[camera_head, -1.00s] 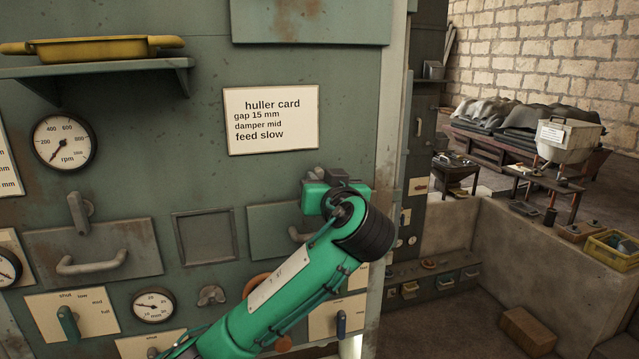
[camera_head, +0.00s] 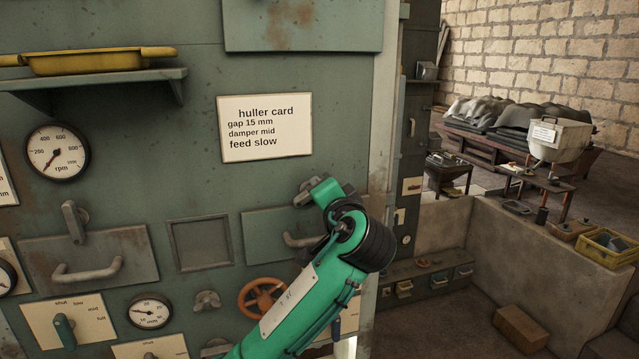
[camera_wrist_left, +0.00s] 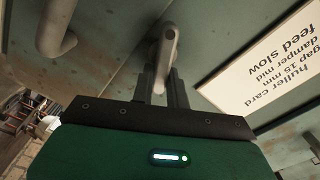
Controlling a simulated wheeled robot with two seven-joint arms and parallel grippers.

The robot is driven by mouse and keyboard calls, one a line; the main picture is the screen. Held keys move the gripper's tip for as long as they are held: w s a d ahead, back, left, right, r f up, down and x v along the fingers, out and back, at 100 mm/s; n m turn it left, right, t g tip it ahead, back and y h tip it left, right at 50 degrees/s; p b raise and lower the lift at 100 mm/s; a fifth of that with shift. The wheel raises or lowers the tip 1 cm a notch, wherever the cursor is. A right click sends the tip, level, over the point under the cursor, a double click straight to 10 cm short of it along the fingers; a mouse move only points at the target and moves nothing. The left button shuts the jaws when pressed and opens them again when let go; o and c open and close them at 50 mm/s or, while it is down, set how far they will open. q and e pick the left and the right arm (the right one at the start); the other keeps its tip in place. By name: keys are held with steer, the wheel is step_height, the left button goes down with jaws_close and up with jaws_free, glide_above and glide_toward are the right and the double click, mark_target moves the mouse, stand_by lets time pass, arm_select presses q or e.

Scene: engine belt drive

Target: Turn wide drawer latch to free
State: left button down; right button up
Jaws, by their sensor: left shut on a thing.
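A grey latch lever (camera_wrist_left: 166,55) on the green-grey machine front stands between the two dark fingers of my left gripper (camera_wrist_left: 164,80), which is shut on it. In the head view my left gripper (camera_head: 308,192) is at this latch, above the right-hand drawer (camera_head: 262,228); my green wrist hides part of the drawer and its handle (camera_head: 300,240). The handle also shows in the left wrist view (camera_wrist_left: 54,32). Another latch (camera_head: 74,222) hangs upright above the left, wider-looking drawer (camera_head: 130,252), with no gripper near it. My right gripper is not in view.
The huller card (camera_head: 265,128) is above the gripped latch. An orange handwheel (camera_head: 262,298) and a wing knob (camera_head: 206,300) lie below, near my arm. A shelf with a yellow tray (camera_head: 100,62) juts out at upper left. Open floor and benches lie right.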

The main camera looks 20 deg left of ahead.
arm_select(q)
steer(key=m+p, duration=0.2)
steer(key=m, duration=0.1)
steer(key=f+m+p, duration=0.1)
steer(key=m, duration=0.2)
steer(key=shift+w+d+p, duration=0.1)
steer(key=shift+d+p, duration=0.05)
steer(key=shift+p, duration=0.2)
steer(key=shift+f, duration=0.1)
steer(key=c, duration=1.4)
jaws_free()
